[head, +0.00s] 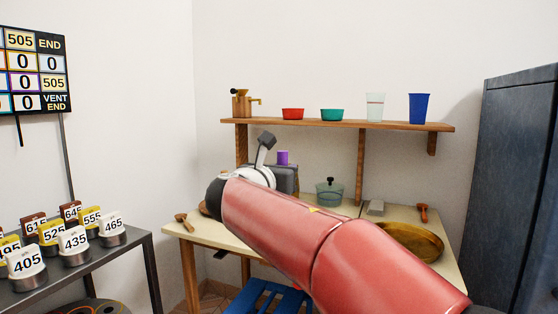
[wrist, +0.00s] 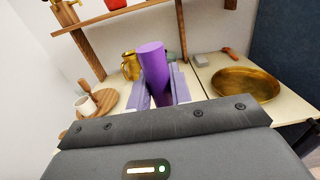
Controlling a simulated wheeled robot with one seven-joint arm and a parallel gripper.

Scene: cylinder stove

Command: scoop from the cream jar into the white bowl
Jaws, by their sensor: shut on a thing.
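My gripper (wrist: 163,97) is shut on a purple cylinder (wrist: 152,68), which stands up between the fingers, slightly tilted in the wrist view. In the head view the top of the purple cylinder (head: 282,157) shows above my dark gripper (head: 286,178), over the table. I cannot make out a cream jar or a white bowl for certain. A small white cup (wrist: 86,107) is on a round wooden board at the left in the wrist view. My red arm hides much of the table in the head view.
A lidded glass pot (head: 329,194), a grey block (head: 376,207) and a brass pan (head: 412,240) are on the table. A brass mug (wrist: 130,66) stands behind the cylinder. The wall shelf (head: 340,124) holds cups and a grinder. A dark cabinet (head: 515,190) stands right.

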